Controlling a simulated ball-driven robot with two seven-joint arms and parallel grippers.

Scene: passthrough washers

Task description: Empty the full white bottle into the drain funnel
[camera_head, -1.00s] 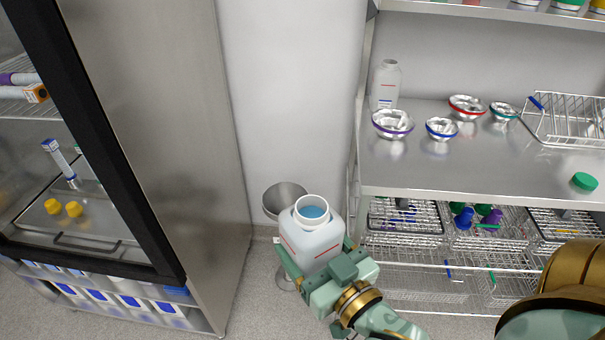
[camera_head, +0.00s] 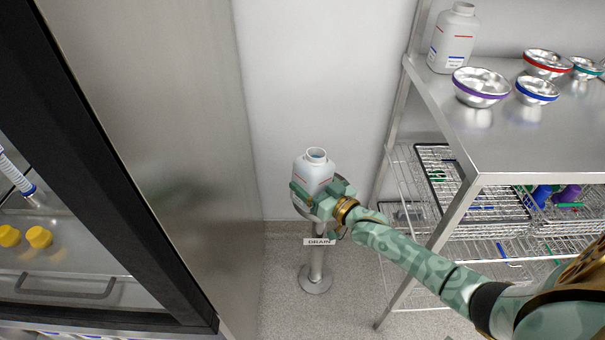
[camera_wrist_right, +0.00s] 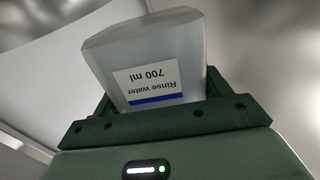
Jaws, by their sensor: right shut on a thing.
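The white bottle (camera_head: 315,172) is upright, its open neck facing up. My right gripper (camera_head: 318,192) is shut around its body. The right wrist view shows the bottle (camera_wrist_right: 150,55) between the fingers, with a label reading "Rinse water 700 ml" upside down in that picture. The drain funnel (camera_head: 304,213) is mostly hidden behind the bottle and gripper. Its "DRAIN" sign (camera_head: 320,241), post and round foot show below. The bottle overlaps the funnel in the head view; I cannot tell the gap between them. My left gripper is not in view.
A steel shelf rack (camera_head: 470,140) stands to the right, with another white bottle (camera_head: 453,38) and several metal bowls on top. A steel cabinet (camera_head: 150,120) with a dark-framed glass front stands at the left. Clear floor surrounds the drain's foot.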

